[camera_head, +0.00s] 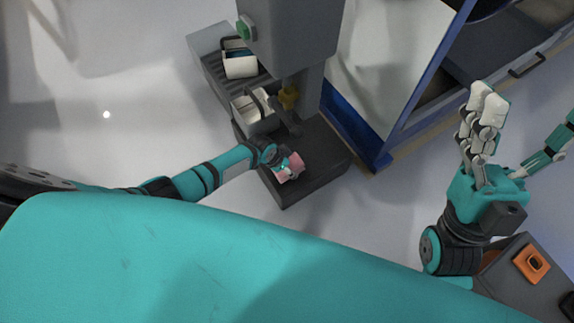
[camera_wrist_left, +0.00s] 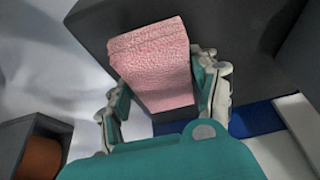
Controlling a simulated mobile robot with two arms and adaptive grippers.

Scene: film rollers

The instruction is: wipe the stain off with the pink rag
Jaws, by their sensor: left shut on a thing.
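The pink rag (camera_head: 293,165) is a folded, textured block in my left gripper (camera_head: 283,168). In the left wrist view the rag (camera_wrist_left: 153,62) sits between the two fingers of the left gripper (camera_wrist_left: 162,95), which are shut on it. It is over the dark grey top of the machine's base (camera_head: 322,160); I cannot tell whether it touches. No stain can be made out in either view; the rag and gripper hide part of the surface. My right gripper (camera_head: 484,112) is raised at the right, fingers up, and looks empty; its opening is unclear.
The machine's grey column (camera_head: 290,40) rises behind the rag. White containers (camera_head: 240,60) stand on its tray at the left. A blue-framed cabinet (camera_head: 385,140) is to the right. A grey box with an orange part (camera_head: 531,263) is at lower right. Open floor lies left.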

